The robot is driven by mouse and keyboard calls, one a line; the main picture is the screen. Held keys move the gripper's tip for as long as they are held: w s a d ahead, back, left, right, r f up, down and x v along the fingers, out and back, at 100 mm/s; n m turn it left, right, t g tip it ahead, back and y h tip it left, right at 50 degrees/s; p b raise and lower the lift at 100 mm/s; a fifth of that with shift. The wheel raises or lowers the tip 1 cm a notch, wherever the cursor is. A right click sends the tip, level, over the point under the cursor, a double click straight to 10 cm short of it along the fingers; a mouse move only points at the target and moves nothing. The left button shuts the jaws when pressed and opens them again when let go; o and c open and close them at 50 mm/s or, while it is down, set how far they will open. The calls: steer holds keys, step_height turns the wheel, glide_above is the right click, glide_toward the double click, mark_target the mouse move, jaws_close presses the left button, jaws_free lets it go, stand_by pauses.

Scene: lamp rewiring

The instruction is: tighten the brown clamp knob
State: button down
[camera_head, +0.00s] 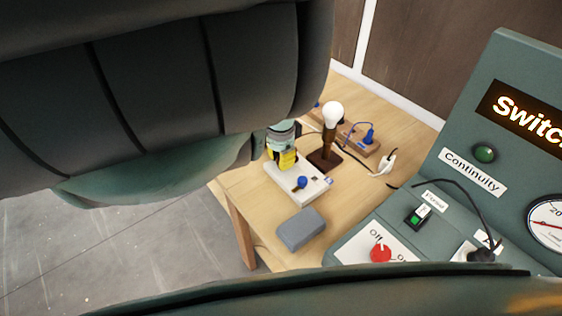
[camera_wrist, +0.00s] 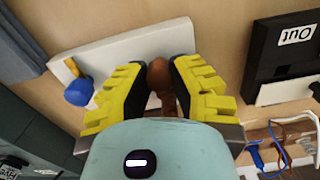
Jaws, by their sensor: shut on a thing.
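The brown clamp knob (camera_wrist: 158,76) shows in the wrist view between the two yellow-padded fingers of my gripper (camera_wrist: 157,88). The fingers are shut on it from both sides. In the head view my gripper (camera_head: 283,160) points down at the back left part of the white clamp block (camera_head: 312,196), and the brown knob is hidden behind the fingers. The white block also shows in the wrist view (camera_wrist: 112,52). A blue knob (camera_head: 301,182) stands on the same block, apart from the fingers; it also shows in the wrist view (camera_wrist: 78,92).
A lamp with a white bulb (camera_head: 333,112) on a dark brown base stands close behind the block. A wooden block with a blue plug (camera_head: 368,136), a cable and a white plug (camera_head: 385,163) lie further right. A grey block (camera_head: 300,229) lies in front. A green test console (camera_head: 470,190) stands at right.

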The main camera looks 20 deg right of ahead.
steer(key=shift+a+f+m+b, duration=0.1)
steer(key=shift+m+b, duration=0.2)
steer(key=shift+m, duration=0.4)
steer(key=c, duration=0.7)
jaws_free()
steer(key=shift+c, duration=0.2)
steer(key=shift+w+r, duration=0.1)
steer(key=shift+r, duration=0.75)
step_height(320, 180, up, 4)
steer(key=shift+r, duration=1)
